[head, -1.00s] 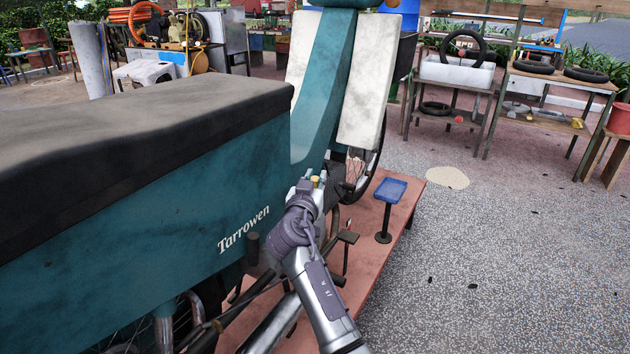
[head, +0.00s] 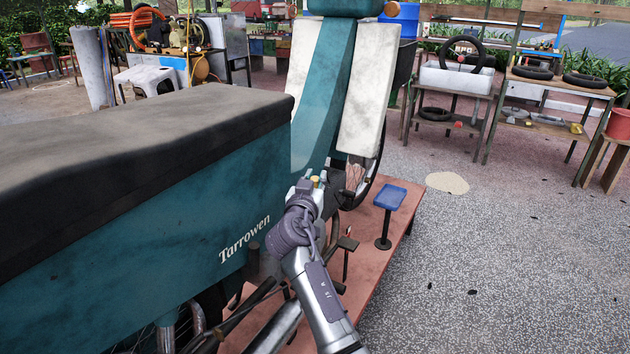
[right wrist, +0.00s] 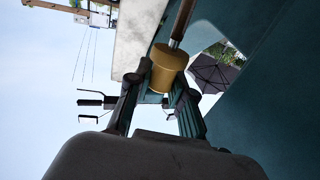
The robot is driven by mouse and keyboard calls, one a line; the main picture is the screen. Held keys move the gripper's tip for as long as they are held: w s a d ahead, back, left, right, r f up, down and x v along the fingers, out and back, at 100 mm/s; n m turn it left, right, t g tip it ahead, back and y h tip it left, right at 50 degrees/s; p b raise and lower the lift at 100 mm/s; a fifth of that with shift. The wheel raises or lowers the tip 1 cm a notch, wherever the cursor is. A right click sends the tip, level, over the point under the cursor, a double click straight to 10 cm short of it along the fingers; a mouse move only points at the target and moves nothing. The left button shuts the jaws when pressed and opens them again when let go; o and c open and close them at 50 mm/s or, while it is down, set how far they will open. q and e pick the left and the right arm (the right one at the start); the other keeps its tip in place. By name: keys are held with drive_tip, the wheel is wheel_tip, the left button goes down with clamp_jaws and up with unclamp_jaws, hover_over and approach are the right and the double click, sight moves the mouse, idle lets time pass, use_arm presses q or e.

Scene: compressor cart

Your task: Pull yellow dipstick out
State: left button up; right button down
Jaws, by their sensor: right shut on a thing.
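The yellow dipstick's cap (head: 315,181) is at my right gripper (head: 311,185), beside the teal scooter's body (head: 210,225). In the right wrist view, the yellow cap (right wrist: 168,69) sits between the two dark fingers of my right gripper (right wrist: 160,88), which is shut on it. A thin metal rod with a brown part (right wrist: 183,20) runs from the cap out of the top of that picture. The rod's far end is out of frame, so I cannot tell where it ends. My left gripper is not in view.
The scooter stands on a reddish platform (head: 362,262). A small blue tray (head: 389,197) on a post stands right of my gripper. A dark seat (head: 140,150) is at the left. Workbenches with tyres (head: 460,75) stand behind. The speckled floor (head: 480,260) at the right is mostly clear.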

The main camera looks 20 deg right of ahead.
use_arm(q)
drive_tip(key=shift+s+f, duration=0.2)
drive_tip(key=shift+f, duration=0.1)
use_arm(e)
drive_tip(key=shift+r, duration=0.55)
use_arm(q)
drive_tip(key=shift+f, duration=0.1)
use_arm(e)
drive_tip(key=shift+r, duration=0.1)
use_arm(q)
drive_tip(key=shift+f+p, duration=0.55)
drive_tip(key=shift+p, duration=0.05)
use_arm(e)
drive_tip(key=shift+r, duration=0.6)
